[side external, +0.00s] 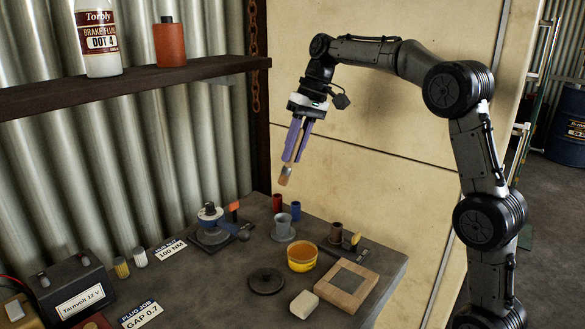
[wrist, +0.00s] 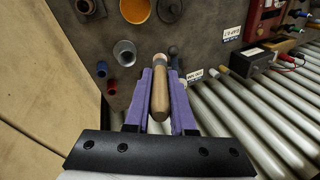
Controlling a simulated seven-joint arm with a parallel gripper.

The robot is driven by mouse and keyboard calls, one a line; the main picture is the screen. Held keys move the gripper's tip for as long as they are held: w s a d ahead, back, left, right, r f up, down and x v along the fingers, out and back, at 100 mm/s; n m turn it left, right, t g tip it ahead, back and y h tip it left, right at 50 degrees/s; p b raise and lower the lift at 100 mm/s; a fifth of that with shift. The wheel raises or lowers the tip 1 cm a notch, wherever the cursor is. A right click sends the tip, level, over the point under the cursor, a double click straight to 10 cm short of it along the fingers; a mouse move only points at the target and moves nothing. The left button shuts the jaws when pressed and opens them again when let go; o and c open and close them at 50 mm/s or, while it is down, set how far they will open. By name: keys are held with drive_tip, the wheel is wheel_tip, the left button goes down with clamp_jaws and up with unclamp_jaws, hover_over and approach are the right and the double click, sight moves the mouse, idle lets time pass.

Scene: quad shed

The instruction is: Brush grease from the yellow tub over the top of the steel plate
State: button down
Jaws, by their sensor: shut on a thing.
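My gripper (side external: 290,160), with purple fingers, is shut on a wooden-handled brush (side external: 285,175) and holds it high above the bench, head pointing down. In the wrist view the brush handle (wrist: 160,95) lies between the two fingers (wrist: 160,88). The yellow tub (side external: 301,266) stands on the bench below and to the right of the brush, with orange-brown grease (side external: 302,253) in it. The tub shows partly at the top of the wrist view (wrist: 134,9). The steel plate (side external: 347,280) lies flat in a pale wooden frame (side external: 368,288), right of the tub. The brush touches neither.
A pale block (side external: 303,304) sits in front. A shelf (side external: 130,85) with bottles is at upper left.

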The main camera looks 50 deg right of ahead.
drive_tip(key=s+a+g, duration=0.1)
drive_tip(key=s+a, duration=0.1)
drive_tip(key=s, duration=0.7)
drive_tip(key=s+a+g, duration=0.1)
drive_tip(key=s+a, duration=0.1)
drive_tip(key=s, duration=0.7)
wheel_tip(320, 180, down, 10)
drive_tip(key=shift+s+f+n, duration=0.15)
drive_tip(key=shift+n, duration=0.25)
